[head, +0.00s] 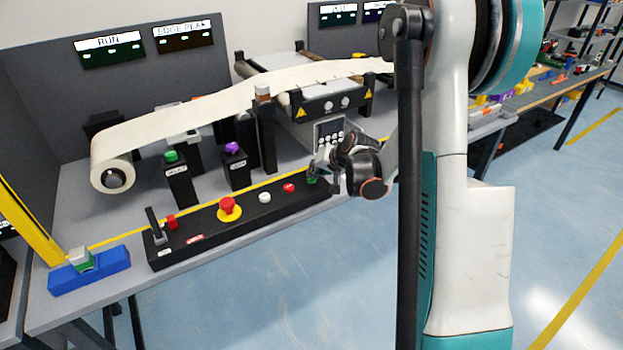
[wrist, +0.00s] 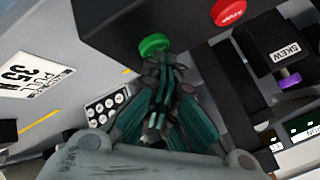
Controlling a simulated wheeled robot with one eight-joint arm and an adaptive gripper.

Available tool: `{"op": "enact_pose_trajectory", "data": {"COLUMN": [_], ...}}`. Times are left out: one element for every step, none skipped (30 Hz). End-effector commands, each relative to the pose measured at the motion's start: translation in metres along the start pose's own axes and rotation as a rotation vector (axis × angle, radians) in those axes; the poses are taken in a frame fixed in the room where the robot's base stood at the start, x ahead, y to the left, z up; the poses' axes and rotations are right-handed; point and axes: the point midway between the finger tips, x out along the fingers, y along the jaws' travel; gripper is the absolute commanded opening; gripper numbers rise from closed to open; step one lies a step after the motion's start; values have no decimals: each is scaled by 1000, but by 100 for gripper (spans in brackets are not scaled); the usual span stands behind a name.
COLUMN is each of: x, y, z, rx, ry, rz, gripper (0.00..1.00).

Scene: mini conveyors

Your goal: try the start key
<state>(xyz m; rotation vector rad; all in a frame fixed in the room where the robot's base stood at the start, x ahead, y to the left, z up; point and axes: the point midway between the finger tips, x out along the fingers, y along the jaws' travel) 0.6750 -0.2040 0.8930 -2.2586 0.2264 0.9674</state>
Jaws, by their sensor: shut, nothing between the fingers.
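The start key appears to be the round green button (head: 311,180) at the right end of the black control bar (head: 205,246); no start label is readable on it. In the wrist view the green button (wrist: 154,43) lies just beyond the tips of my gripper (wrist: 160,66). The fingers are together and empty. In the head view my gripper (head: 332,172) is at the right end of the bar, close beside the green button and partly hiding it. I cannot tell whether the fingertips touch the button.
A red button (head: 288,188), a white button (head: 264,197) and a red mushroom knob (head: 228,207) share the bar. Posts with a green knob (head: 171,156) and a purple knob (head: 232,147) stand behind it. A web roll (head: 110,175) is at left. The floor in front is clear.

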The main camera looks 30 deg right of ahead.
Motion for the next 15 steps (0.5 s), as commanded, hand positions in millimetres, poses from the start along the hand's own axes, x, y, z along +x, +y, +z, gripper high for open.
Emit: {"op": "enact_pose_trajectory", "data": {"x": [0, 0, 0, 0, 0, 0, -1, -2, -3, -4, -5, -6, -7, -9, -10], "y": [0, 0, 0, 0, 0, 0, -1, -1, -2, -3, -4, -5, -6, -6, -8], "z": [0, 0, 0, 0, 0, 0, 0, -1, -2, -2, -3, -4, -5, -6, -7], "rx": [0, 0, 0, 0, 0, 0, 0, 0, 0, 0, 0, 0, 0, 0, 0], "ry": [-1, -1, -1, -1, -1, -1, -1, -1, -1, -1, -1, -1, -1, -1, -1], "rz": [0, 0, 0, 0, 0, 0, 0, 0, 0, 0, 0, 0, 0, 0, 0], "gripper": [0, 0, 0, 0, 0, 0, 0, 0, 0, 0, 0, 0, 0, 0, 0]}}
